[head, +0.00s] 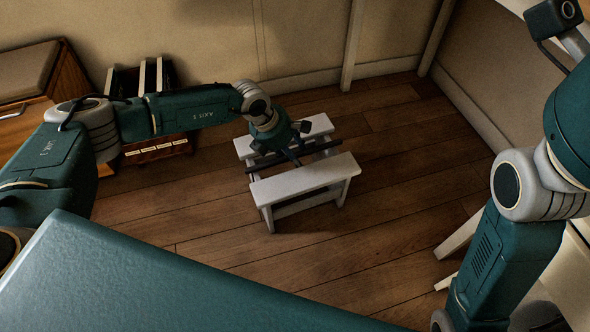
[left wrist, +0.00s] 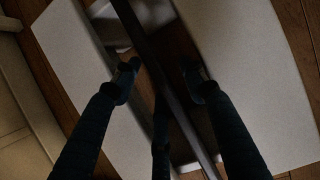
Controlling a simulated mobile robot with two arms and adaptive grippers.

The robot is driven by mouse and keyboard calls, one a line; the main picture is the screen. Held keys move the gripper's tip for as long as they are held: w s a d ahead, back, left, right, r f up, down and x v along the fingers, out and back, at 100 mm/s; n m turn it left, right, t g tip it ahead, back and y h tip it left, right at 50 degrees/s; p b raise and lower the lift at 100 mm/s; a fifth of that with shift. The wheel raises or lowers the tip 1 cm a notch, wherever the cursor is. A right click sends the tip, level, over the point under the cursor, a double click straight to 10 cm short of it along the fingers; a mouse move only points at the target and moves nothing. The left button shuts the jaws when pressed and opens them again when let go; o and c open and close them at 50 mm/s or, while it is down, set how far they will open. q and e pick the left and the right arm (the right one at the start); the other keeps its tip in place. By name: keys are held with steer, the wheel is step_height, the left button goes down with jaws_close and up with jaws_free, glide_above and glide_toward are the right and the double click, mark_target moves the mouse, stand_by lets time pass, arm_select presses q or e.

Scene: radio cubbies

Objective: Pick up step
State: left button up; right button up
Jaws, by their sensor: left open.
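The step (head: 305,178) is a white stool with two treads and a dark bar between them. It stands upright on the wooden floor in the middle of the head view. My left gripper (head: 294,157) reaches down between the treads, at the bar. In the left wrist view the white treads (left wrist: 245,75) lie on both sides and the dark bar (left wrist: 168,70) runs diagonally between them. My left gripper (left wrist: 160,78) is open there, with dark fingers on either side of the bar; contact cannot be told. My right arm is at the right, its gripper out of sight.
A dark rack (head: 158,145) with pale upright panels stands at the back left, beside a wooden bench with a cushion (head: 25,70). Walls close the back and right. White furniture legs (head: 458,235) stand at the right. The wooden floor (head: 385,215) around the step is clear.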

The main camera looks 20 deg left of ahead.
arm_select(q)
steer(key=shift+f, duration=0.25)
stand_by(0.4)
steer(key=shift+c, duration=0.5)
jaws_close()
steer(key=shift+w+r, duration=0.1)
